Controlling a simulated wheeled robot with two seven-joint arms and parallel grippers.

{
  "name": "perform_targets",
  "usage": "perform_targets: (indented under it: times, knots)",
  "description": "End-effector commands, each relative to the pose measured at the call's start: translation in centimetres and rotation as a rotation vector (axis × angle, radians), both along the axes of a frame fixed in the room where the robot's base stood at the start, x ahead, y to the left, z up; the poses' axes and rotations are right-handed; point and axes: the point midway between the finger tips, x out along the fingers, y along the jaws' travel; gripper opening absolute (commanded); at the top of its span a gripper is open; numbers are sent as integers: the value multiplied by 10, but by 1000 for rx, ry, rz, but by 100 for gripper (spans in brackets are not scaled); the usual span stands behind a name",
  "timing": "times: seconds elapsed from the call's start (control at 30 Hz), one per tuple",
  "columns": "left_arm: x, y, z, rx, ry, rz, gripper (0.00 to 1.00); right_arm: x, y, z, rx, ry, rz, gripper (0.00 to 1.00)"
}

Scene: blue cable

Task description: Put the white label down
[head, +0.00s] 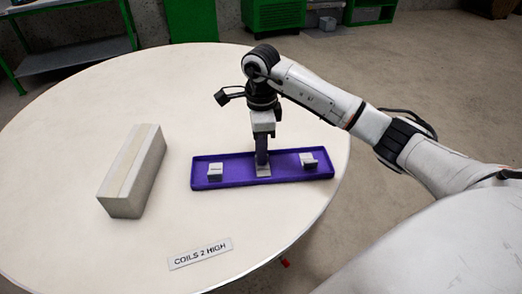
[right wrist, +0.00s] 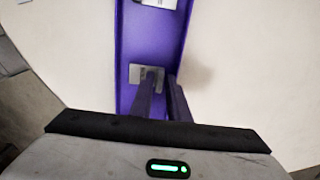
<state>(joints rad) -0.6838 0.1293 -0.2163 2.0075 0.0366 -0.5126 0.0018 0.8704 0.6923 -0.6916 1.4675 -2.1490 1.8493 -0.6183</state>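A long purple tray (head: 236,181) lies on the round table. A small white label (head: 263,171) is in its middle, right under my right gripper (head: 262,158), which points straight down. In the right wrist view this label (right wrist: 137,73) shows as a pale plate beside the fingertips (right wrist: 162,76). A narrow gap shows between the fingers; whether they grip part of the label is hidden. Two other small white pieces sit in the tray, one at the left (head: 215,172) and one at the right (head: 308,160). My left gripper is out of view.
A white sign (head: 200,253) reading "COILS 2 HIGH" lies near the table's front edge. A long grey box (head: 133,172) with a beige top strip stands left of the tray. The table (head: 70,125) is clear around them.

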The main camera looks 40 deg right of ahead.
Motion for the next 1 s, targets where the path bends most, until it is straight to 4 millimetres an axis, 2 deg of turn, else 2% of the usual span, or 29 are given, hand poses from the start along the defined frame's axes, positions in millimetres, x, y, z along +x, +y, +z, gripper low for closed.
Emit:
perform_targets:
  times: [0.4, 0.53, 0.7, 1.0]
  knots:
    - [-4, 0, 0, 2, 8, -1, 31, 2, 0, 83, -1, -6, 0, 15]
    - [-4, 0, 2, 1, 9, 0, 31, 1, -1, 104, -2, -4, 0, 15]
    - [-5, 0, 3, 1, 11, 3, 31, 1, 0, 117, -1, -2, 0, 15]
    - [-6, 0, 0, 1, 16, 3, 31, 0, 0, 118, 0, -1, -1, 15]
